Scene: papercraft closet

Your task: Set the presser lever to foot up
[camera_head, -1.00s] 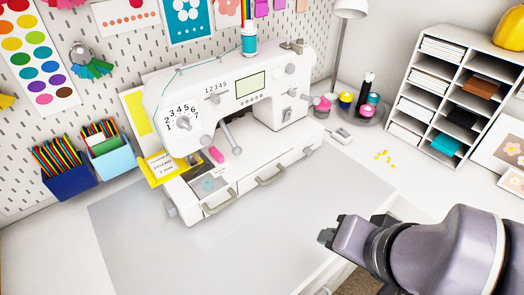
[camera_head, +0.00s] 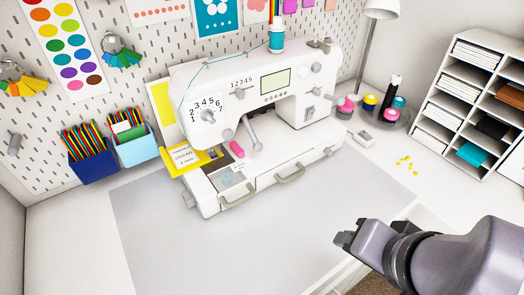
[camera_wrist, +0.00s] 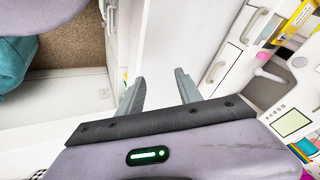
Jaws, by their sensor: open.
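The white sewing machine (camera_head: 222,82) stands at the back of the desk. A grey lever with a round end (camera_head: 252,130) hangs slanting down below its arm, left of the middle; I take this to be the presser lever, but no label on it is readable. A small grey switch (camera_head: 310,111) sits on the machine's right column. My gripper (camera_head: 345,237) is at the front right, well apart from the machine. In the wrist view its two fingers (camera_wrist: 160,92) are spread, with nothing between them. The machine's front and drawer handles show at the right of that view.
A grey mat (camera_head: 160,235) lies clear in front of the machine. Blue pencil bins (camera_head: 95,165) stand left. A spool tray (camera_head: 388,117), yellow bits (camera_head: 404,161) and a white shelf unit (camera_head: 462,103) are at the right. An open drawer edge (camera_head: 425,215) lies near my arm.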

